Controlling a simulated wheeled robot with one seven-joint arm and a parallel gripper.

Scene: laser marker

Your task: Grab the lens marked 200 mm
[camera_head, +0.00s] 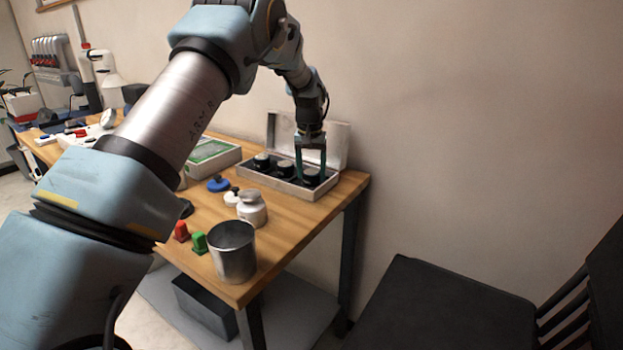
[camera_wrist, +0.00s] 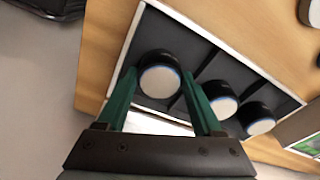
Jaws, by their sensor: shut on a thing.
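An open lens case (camera_head: 268,184) on the wooden table holds three dark, round lenses in a row of compartments. My gripper (camera_head: 311,170) reaches down into the case at its right end. Its green fingers are shut on the right-end lens (camera_head: 312,177), one on each side. In the wrist view the held lens (camera_wrist: 160,80) sits between the fingers, still in its compartment of the case (camera_wrist: 133,45). The middle lens (camera_wrist: 221,101) and the far lens (camera_wrist: 257,118) stand in their own compartments. No marking on any lens can be read.
The raised case lid (camera_head: 335,140) stands behind the lenses, near the wall. A metal cup (camera_head: 233,252), a white jar (camera_head: 251,209), and red (camera_head: 181,231) and green (camera_head: 199,243) pieces stand toward the table's front. A black chair (camera_head: 440,310) is at right.

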